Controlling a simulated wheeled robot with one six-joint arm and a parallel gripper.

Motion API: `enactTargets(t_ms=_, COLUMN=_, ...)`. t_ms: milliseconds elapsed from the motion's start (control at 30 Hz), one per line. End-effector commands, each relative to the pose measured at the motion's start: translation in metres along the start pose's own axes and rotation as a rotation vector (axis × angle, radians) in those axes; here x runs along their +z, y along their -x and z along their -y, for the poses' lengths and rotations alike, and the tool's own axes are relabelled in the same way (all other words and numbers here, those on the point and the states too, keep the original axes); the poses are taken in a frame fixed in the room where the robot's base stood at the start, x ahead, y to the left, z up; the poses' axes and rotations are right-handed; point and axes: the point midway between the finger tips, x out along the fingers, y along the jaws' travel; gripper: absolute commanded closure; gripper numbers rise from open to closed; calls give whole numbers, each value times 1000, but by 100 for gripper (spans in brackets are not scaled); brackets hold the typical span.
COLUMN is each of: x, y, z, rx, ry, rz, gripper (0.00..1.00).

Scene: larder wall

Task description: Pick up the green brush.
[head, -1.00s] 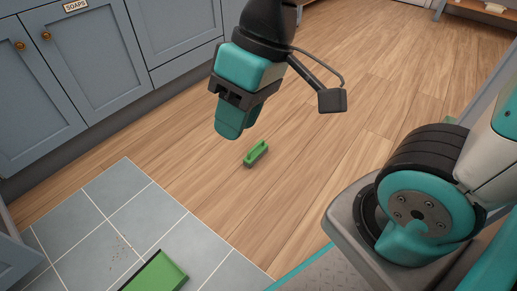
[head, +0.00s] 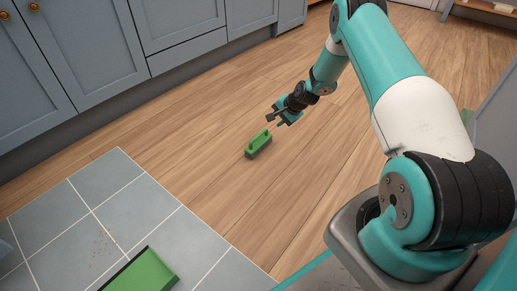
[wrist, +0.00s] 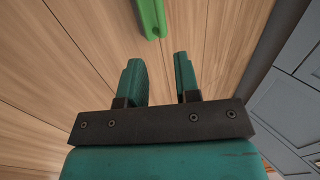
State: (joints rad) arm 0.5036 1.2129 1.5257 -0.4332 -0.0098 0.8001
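The green brush (head: 259,146) lies on the wooden floor in the head view, with its raised handle on top. In the wrist view part of the brush (wrist: 151,17) shows at the top edge, beyond the fingertips; the rest is cut off by the frame. My gripper (head: 272,115) is just above and to the right of the brush in the head view. In the wrist view my gripper (wrist: 158,58) has its two teal fingers apart with nothing between them. The brush is apart from the fingers.
A green dustpan-like tray (head: 145,272) lies on grey floor tiles (head: 75,215) at the lower left, with small crumbs (head: 104,240) nearby. Blue-grey cabinets (head: 100,50) line the back left. The wooden floor around the brush is clear.

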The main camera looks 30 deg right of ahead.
Motion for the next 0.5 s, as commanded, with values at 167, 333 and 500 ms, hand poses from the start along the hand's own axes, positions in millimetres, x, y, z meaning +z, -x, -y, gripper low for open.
enactTargets(t_ms=167, x=0, y=-40, z=-7, rx=-1, ry=-3, rz=-1, gripper=70)
enactTargets(t_ms=333, x=0, y=-79, z=-7, rx=-1, ry=-2, rz=0, gripper=70)
enactTargets(t_ms=500, x=0, y=-109, z=-6, rx=0, ry=-2, rz=0, gripper=70)
